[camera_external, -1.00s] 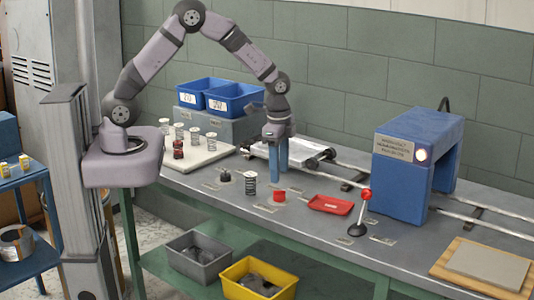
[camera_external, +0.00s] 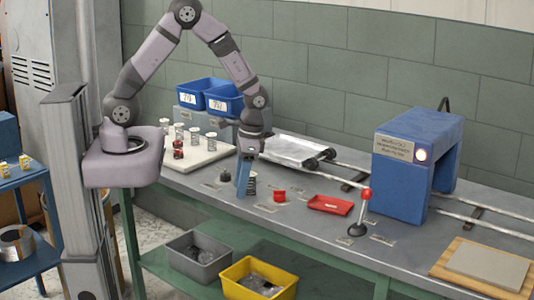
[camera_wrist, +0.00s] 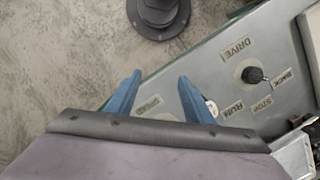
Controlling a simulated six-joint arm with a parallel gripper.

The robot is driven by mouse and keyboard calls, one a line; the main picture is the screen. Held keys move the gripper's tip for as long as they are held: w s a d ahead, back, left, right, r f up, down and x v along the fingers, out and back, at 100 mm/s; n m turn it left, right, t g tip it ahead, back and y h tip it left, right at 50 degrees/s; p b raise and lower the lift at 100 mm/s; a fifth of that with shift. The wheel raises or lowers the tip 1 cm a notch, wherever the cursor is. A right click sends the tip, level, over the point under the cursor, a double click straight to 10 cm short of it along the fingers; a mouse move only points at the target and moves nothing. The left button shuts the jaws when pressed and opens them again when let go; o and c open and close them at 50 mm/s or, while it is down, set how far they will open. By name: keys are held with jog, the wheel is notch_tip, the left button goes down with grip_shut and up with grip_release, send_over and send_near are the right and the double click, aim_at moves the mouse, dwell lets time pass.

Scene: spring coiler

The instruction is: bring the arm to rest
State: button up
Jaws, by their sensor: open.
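My gripper (camera_external: 242,194) has blue fingers that point down, slightly tilted, over the front part of the grey bench (camera_external: 310,226).
A red cap-like part (camera_external: 279,196), a red tray (camera_external: 331,204) and a red-topped lever (camera_external: 362,210) stand to the right. A blue machine (camera_external: 405,165) spans the rails. Blue bins (camera_external: 224,100) and a white board (camera_external: 205,152) with several springs are behind left.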

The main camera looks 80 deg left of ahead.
jog(key=s+d+r, duration=0.2)
jog(key=s, duration=0.4)
jog(key=s+d+r, duration=0.2)
jog(key=s+r, duration=0.1)
jog(key=s, duration=0.2)
jog(key=r, duration=0.1)
jog(key=w+d+r+t, duration=0.1)
jog(key=r, duration=0.1)
jog(key=d+r+t, duration=0.1)
jog(key=shift+w+r+m, duration=0.2)
jog(key=shift+w+m, duration=0.1)
jog(key=shift+w, duration=0.05)
jog(key=shift+a, duration=0.1)
